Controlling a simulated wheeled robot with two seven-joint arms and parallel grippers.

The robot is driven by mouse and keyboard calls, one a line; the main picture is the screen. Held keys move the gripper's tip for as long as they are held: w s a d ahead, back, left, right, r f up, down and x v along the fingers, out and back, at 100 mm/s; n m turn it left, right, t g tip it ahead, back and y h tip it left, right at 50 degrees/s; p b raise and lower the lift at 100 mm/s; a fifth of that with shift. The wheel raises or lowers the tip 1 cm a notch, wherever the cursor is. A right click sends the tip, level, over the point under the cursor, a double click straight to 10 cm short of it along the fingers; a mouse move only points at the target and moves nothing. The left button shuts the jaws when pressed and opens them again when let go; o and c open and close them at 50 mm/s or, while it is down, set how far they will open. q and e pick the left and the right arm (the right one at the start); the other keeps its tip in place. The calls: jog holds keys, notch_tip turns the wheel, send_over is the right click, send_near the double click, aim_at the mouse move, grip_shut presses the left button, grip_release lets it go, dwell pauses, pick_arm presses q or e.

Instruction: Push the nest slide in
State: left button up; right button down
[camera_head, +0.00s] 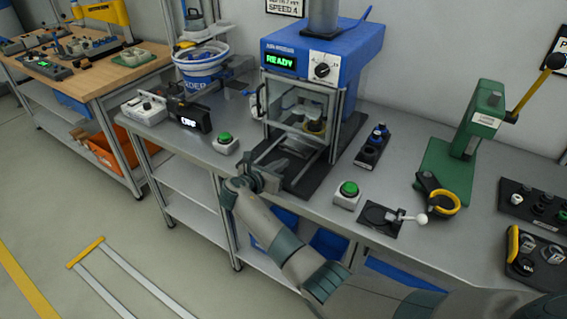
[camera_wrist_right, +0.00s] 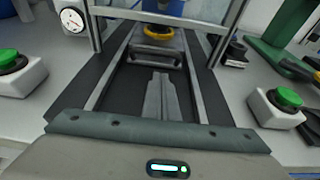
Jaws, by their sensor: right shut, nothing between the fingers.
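The blue press (camera_head: 310,60) stands on the bench with a lit READY display. Its nest slide (camera_head: 311,131), a grey block carrying a yellow ring, sits inside the press frame between two rails. The slide also shows at the top middle of the right wrist view (camera_wrist_right: 156,56). My right gripper (camera_head: 278,166) is shut and empty at the front end of the rails, low over the dark base plate. In the right wrist view its fingers (camera_wrist_right: 161,78) point along the rails at the slide's front face. I cannot tell whether they touch it. My left gripper is not in view.
Green push buttons stand left (camera_head: 225,139) and right (camera_head: 348,189) of the press. A black block with knobs (camera_head: 371,150), a green lever press (camera_head: 460,140) and a white-knobbed lever (camera_head: 420,218) are to the right. A white bucket (camera_head: 203,68) stands behind left.

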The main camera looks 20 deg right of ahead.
jog(key=shift+s+a+r, duration=0.15)
jog(key=shift+s+a, duration=0.1)
jog(key=shift+a, duration=0.15)
jog(key=b+v, duration=0.1)
jog(key=v, duration=0.4)
jog(key=shift+s+a+r, duration=0.2)
jog(key=shift+s+a, duration=0.05)
jog(key=shift+a, duration=0.05)
jog(key=shift+s+a+r, duration=0.2)
jog(key=shift+s+a, duration=0.1)
jog(key=shift+f, duration=0.1)
